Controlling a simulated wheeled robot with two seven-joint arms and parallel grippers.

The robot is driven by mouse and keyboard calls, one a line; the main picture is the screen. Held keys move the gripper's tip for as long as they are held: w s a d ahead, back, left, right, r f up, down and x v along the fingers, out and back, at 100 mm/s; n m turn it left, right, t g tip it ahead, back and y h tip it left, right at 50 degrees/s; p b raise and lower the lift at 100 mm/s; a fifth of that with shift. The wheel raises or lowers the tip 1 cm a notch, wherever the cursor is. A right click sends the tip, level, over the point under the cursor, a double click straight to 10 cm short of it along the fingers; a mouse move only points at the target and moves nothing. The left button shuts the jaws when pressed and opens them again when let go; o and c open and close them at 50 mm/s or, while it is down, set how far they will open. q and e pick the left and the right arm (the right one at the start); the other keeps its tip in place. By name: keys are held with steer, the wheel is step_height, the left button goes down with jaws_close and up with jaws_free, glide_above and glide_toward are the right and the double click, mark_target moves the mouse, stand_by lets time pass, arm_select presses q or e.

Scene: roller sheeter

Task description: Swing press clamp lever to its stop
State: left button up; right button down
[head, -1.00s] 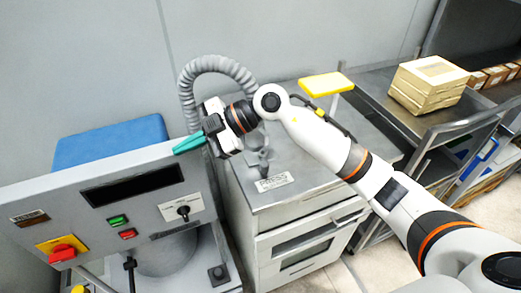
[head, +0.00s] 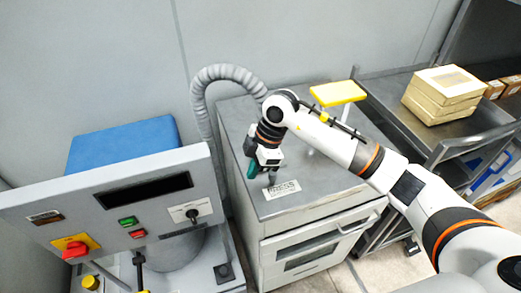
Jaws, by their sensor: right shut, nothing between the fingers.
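My right gripper (head: 251,172) has teal fingers, shut and empty. It points down over the left part of the grey cabinet top (head: 310,193), just behind a printed plate (head: 282,189). A small grey fitting (head: 269,178) stands right beside the fingers, partly hidden by the gripper; I cannot tell whether they touch. A dark bar with a yellow collar (head: 325,117) shows behind my right forearm, and a yellow plate (head: 338,93) stands on a pale post near it. I cannot tell for sure which part is the clamp lever. My left gripper is out of view.
A grey control panel (head: 75,206) with a red switch (head: 74,250) stands at the left, a blue box (head: 122,143) behind it. A ribbed grey hose (head: 203,100) rises behind the cabinet. A metal cart (head: 400,118) with cream boxes (head: 443,94) is at the right.

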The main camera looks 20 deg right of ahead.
steer(key=shift+x, duration=0.9)
steer(key=d+p, duration=0.1)
steer(key=d, duration=0.1)
steer(key=shift+d+r+p, duration=0.1)
steer(key=shift+d+p, duration=0.2)
steer(key=shift+p, duration=0.1)
steer(key=shift+d, duration=0.75)
steer(key=shift+a, duration=0.1)
